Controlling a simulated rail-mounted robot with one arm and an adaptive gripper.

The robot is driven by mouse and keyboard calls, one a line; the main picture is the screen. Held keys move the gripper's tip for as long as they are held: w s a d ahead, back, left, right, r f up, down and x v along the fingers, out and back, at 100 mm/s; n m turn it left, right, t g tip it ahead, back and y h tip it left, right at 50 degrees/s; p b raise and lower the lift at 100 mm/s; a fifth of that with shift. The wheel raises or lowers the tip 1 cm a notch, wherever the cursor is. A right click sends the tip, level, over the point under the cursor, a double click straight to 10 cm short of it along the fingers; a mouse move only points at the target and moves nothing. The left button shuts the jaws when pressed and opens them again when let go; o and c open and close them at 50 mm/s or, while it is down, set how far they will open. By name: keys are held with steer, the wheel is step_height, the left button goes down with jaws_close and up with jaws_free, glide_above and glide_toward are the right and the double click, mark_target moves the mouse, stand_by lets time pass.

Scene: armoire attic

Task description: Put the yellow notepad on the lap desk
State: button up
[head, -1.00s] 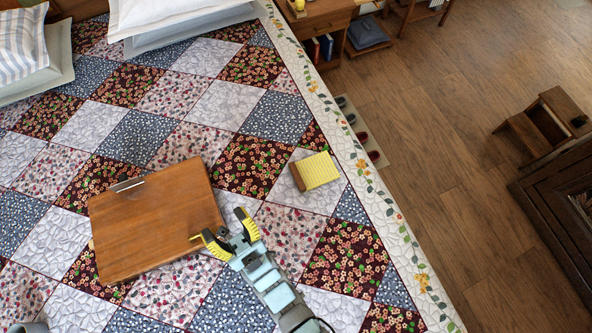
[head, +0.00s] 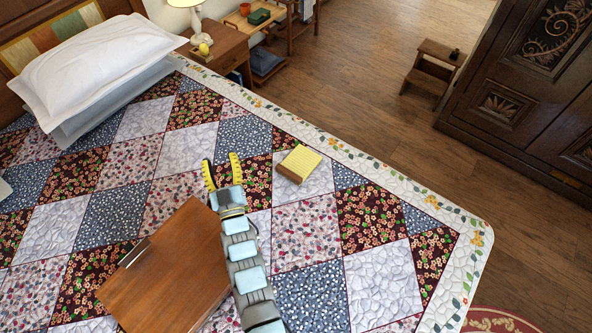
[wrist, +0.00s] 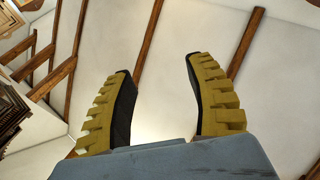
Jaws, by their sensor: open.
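The yellow notepad (head: 299,163) lies on the bed quilt, its yellow lined top facing up. The lap desk (head: 172,275) is a brown wooden board with a metal clip, lying on the quilt at the lower left of the notepad; its lower edge runs near the bottom of the head view.
White pillows (head: 100,70) lie at the head of the bed. A nightstand (head: 222,52) with a lamp stands beyond the bed. A step stool (head: 432,75) and a carved armoire (head: 530,100) stand on the right. The quilt (head: 375,225) around the notepad is clear.

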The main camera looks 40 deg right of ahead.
steer(key=w+d+f+g+y+b, duration=0.1)
steer(key=w+d+f+g, duration=0.15)
steer(key=d, duration=0.35)
steer(key=w+d+f+g+y+b, duration=0.1)
steer(key=w+d+f+g, duration=0.1)
steer(key=d+f, duration=0.25)
steer(key=n+g+y+b, duration=0.4)
steer(key=g+y, duration=0.2)
steer(key=g, duration=0.1)
glide_above(290, 174)
steer(key=w, duration=0.2)
step_height(290, 174, down, 4)
steer(key=s+r+n+g+y+b, duration=0.2)
steer(key=s+g+y, duration=0.1)
steer(key=s, duration=0.6)
steer(key=b+x, duration=0.1)
steer(key=x, duration=0.2)
steer(key=b+x, duration=0.1)
steer(key=x, duration=0.3)
steer(key=d+b+x, duration=0.1)
steer(key=x, duration=0.3)
steer(key=shift+w+a+f, duration=0.1)
steer(key=shift+w+f, duration=0.3)
steer(key=shift+f, duration=0.2)
steer(key=shift+w+f, duration=0.1)
steer(key=shift+f, duration=0.1)
